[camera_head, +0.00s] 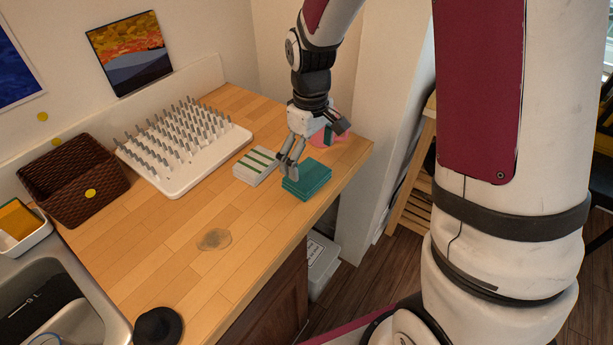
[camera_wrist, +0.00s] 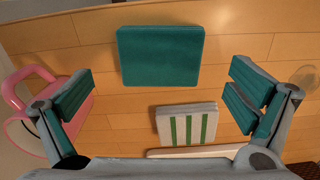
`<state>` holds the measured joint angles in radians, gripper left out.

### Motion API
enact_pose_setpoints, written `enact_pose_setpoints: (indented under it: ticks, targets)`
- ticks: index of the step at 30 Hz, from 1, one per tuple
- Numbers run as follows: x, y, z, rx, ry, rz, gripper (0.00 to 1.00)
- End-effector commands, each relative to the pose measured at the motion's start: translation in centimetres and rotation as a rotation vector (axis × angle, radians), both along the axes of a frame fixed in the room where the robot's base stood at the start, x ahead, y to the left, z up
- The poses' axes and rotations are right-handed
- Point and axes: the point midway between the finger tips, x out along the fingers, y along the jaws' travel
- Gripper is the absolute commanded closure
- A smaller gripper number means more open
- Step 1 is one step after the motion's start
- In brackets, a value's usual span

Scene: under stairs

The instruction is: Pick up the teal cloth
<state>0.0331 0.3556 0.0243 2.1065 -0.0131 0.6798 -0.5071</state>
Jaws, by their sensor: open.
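The teal cloth (camera_head: 307,180) is a folded square stack lying on the wooden counter near its right edge. In the wrist view the teal cloth (camera_wrist: 160,55) lies flat at the top middle, beyond the fingertips. My gripper (camera_head: 291,165) is just above and to the left of the cloth, pointing down. The wrist view shows my gripper (camera_wrist: 165,95) with its fingers wide apart and nothing between them. A folded white cloth with green stripes (camera_head: 256,166) lies to the left of the teal cloth; it also shows in the wrist view (camera_wrist: 186,124), below the teal one.
A white drying rack with pegs (camera_head: 185,180) and a brown woven basket (camera_head: 75,180) stand at the back left. A pink object (camera_head: 328,137) lies behind my gripper. A sink (camera_head: 50,262) and a black round object (camera_head: 158,326) are at the left. The counter's middle front is mostly clear.

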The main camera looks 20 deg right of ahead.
Motion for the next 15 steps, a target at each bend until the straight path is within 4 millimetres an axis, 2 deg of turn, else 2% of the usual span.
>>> enact_pose_setpoints:
  ticks: [5, 15]
  targets:
    - [0.0, 0.0, -1.1, 0.000, 0.001, 0.000, 0.00]
    - [0.1, 0.3, -5.4, -0.001, 0.003, 0.000, 0.00]
